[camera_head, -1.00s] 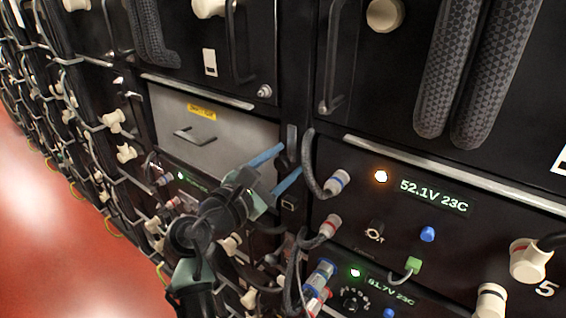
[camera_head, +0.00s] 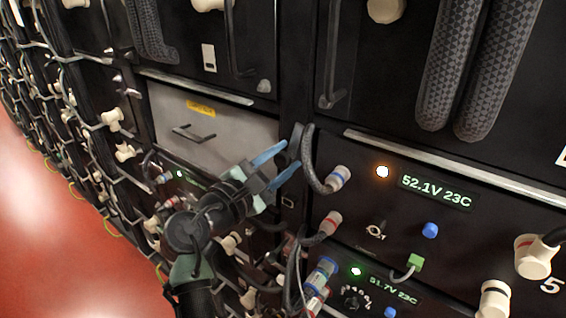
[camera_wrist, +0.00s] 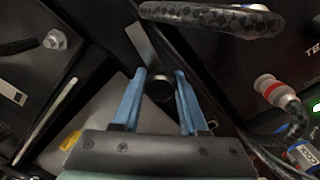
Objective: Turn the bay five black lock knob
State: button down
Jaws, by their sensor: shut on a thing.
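The bay panel marked 5 shows a small black knob (camera_head: 379,223) above a white lock-like symbol, left of a blue button (camera_head: 430,230). My gripper (camera_head: 290,154) is well to the left of this knob, at the dark post between bays. Its blue fingers are around a dark piece (camera_head: 297,138) beside the top of a grey cable loop. In the wrist view, a dark round-ended piece (camera_wrist: 159,86) lies between the fingers. Its full shape is hidden. The black knob is not clearly visible in the wrist view.
Bay five has an orange light (camera_head: 382,172) and a 52.1V 23C display (camera_head: 436,193). A looped cable ends in a white-and-blue plug (camera_head: 338,178), with a red-ringed plug (camera_head: 329,223) below. A grey drawer (camera_head: 205,125) is left. Thick braided hoses hang above.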

jog(key=m+b, duration=0.1)
jog(key=m, duration=0.1)
jog(key=m+b, duration=0.1)
jog(key=m, duration=0.1)
jog(key=shift+f+m+b, duration=0.2)
jog(key=shift+m+b, duration=0.15)
jog(key=shift+m, duration=0.05)
jog(key=m+b, duration=0.2)
jog(key=m, duration=0.1)
jog(key=shift+m+b, duration=0.3)
jog(key=m+b, duration=0.3)
jog(key=m, duration=0.1)
jog(key=shift+f, duration=0.1)
jog(key=shift+m+b, duration=1)
jog(key=shift+m, duration=0.5)
jog(key=shift+c, duration=2.2)
grip_release()
jog(key=shift+r, duration=0.2)
jog(key=v, duration=1.3)
